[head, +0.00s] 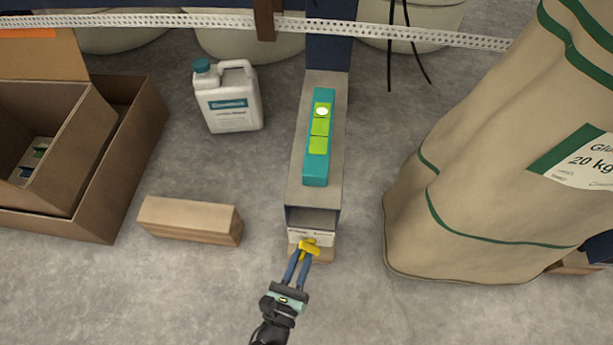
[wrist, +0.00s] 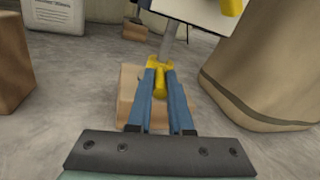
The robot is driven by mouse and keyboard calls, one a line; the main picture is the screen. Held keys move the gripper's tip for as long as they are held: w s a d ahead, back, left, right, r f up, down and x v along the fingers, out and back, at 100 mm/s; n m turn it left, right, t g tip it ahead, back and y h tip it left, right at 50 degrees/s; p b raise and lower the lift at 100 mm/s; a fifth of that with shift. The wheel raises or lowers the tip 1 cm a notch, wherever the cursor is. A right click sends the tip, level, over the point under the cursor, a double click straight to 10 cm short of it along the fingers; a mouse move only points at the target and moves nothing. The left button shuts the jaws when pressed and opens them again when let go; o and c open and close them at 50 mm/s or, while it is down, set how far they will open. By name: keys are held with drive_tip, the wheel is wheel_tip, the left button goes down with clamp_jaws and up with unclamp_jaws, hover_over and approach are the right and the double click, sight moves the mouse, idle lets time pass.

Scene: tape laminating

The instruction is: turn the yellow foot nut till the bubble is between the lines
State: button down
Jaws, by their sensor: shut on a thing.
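The yellow foot nut (head: 309,246) sits at the near end of a grey beam (head: 338,150). My gripper (head: 304,257) is shut on the nut, coming from the near side. In the wrist view the nut (wrist: 159,82) is between the blue fingers (wrist: 160,74), below a grey rod (wrist: 167,45). A teal spirit level (head: 317,172) lies along the beam. Its green vial (head: 319,128) has two dark cross lines. The pale bubble (head: 322,111) is at the far end of the vial, beyond the far line, not between the lines.
A wooden block (wrist: 130,86) lies under the foot. Another wooden block (head: 190,220) and open cardboard boxes (head: 110,190) are at left. A white jug (head: 228,105) stands behind. A large glue sack (head: 470,190) stands close on the right. The floor in front is clear.

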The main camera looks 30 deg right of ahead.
drive_tip(key=shift+w+a+m+g+h, duration=0.15)
drive_tip(key=shift+w+m+g+h, duration=0.1)
drive_tip(key=shift+m+g+h, duration=0.15)
drive_tip(key=c, duration=0.8)
unclamp_jaws()
drive_tip(key=shift+c, duration=0.2)
drive_tip(key=shift+s, duration=0.1)
drive_tip(key=p+v, duration=0.1)
drive_tip(key=v, duration=1.2)
drive_tip(key=shift+r, duration=0.1)
